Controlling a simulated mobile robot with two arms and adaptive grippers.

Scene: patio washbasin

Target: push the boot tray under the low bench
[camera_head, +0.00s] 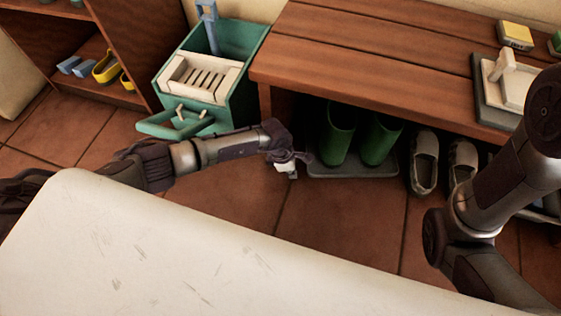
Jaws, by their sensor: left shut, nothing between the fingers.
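The boot tray (365,171) is a dark, flat tray on the tiled floor, with a pair of green boots (336,136) standing on it. Its back part is in the shade beneath the low brown wooden bench (350,62); its front edge shows near the bench's front line. My left gripper (297,160) is shut and empty, low by the left end of the tray. I cannot tell whether it touches the tray. My right arm crosses the right side of the view, but its gripper does not show.
Grey shoes (424,162) stand right of the tray. A green washbasin cabinet (233,97) with an open drawer (180,122) stands left of the bench. A shelf (97,62) with yellow shoes is at the far left. Floor tiles (335,215) in front of the tray are clear.

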